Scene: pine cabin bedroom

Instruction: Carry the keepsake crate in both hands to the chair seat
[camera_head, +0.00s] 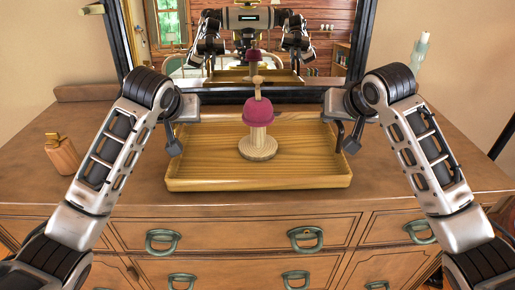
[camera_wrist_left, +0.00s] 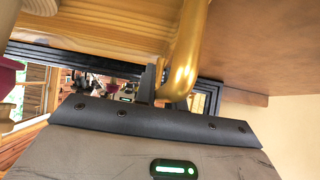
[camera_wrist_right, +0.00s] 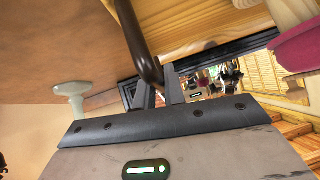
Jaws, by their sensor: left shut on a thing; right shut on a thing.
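The keepsake crate (camera_head: 260,183) is a shallow light-wood tray over the dresser top, in front of the mirror. A stand with a round wooden base (camera_head: 258,147) and a pink, cushion-like top (camera_head: 258,112) is upright in it. My left gripper (camera_head: 176,145) is shut on the crate's left handle, a gold bar (camera_wrist_left: 188,50) in the left wrist view. My right gripper (camera_head: 347,142) is shut on the right handle, a dark brown bar (camera_wrist_right: 136,42) in the right wrist view. I cannot tell whether the crate's underside touches the dresser. The chair seat is not clearly visible.
The brown dresser (camera_head: 440,165) has drawers with green handles below. A small wooden bottle (camera_head: 62,154) stands at its left, and a pale green slender object (camera_head: 420,50) at its back right. The dark-framed mirror (camera_head: 330,60) rises behind the crate and reflects me.

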